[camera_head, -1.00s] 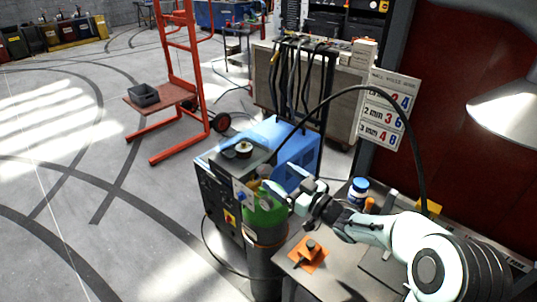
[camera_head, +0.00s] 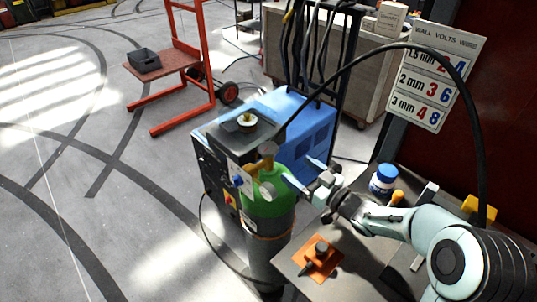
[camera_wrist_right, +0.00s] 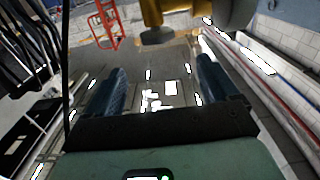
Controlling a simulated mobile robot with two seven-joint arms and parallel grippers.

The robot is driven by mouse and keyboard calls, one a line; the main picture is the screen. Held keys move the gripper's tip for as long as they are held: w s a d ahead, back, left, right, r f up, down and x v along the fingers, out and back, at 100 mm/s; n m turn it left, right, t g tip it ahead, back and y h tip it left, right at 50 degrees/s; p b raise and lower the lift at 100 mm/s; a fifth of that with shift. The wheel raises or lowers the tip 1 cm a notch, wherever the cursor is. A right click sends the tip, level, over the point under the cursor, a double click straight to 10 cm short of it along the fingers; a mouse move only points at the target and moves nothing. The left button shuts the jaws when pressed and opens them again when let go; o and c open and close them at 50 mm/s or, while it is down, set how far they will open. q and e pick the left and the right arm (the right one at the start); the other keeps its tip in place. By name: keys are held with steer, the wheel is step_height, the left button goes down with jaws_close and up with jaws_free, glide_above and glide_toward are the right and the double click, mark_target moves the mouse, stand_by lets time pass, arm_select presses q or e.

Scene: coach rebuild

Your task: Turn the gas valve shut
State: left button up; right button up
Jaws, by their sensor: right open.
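The gas cylinder (camera_head: 270,200) has a green shoulder and stands at the near side of the blue welding machine. On its top is a brass valve body (camera_head: 257,167) with a grey round valve knob (camera_head: 268,149) above it and a gauge beside it. My right gripper (camera_head: 299,172) is open and empty, just right of the valve, apart from it as far as I can tell. In the right wrist view, brass fittings (camera_wrist_right: 168,12) show at the top edge, beyond the two open fingers. My left gripper is not in view.
The blue welding machine (camera_head: 300,135) stands behind the cylinder. A bench (camera_head: 365,262) at lower right bears an orange plate (camera_head: 319,257) and a blue-lidded tub (camera_head: 383,178). A black hose arches over my right arm. A red trolley (camera_head: 170,58) stands at the back left; open floor lies left.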

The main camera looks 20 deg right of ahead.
mark_target(275, 153)
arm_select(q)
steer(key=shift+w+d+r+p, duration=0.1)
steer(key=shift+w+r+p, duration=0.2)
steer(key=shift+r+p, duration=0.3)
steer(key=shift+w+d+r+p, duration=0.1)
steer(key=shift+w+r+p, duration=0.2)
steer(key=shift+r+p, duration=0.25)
arm_select(e)
steer(key=x, duration=1.3)
steer(key=shift+w+d+r, duration=0.1)
steer(key=shift+w, duration=0.15)
steer(key=shift+c, duration=0.3)
steer(key=c, duration=0.9)
steer(key=m+h+b, duration=0.1)
steer(key=b, duration=0.3)
steer(key=shift+t+h, duration=0.3)
steer(key=shift+h, duration=0.1)
steer(key=shift+b, duration=0.3)
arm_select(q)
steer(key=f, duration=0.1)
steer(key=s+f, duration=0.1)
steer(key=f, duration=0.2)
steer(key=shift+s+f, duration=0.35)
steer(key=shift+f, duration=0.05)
arm_select(e)
steer(key=shift+m+h, duration=0.3)
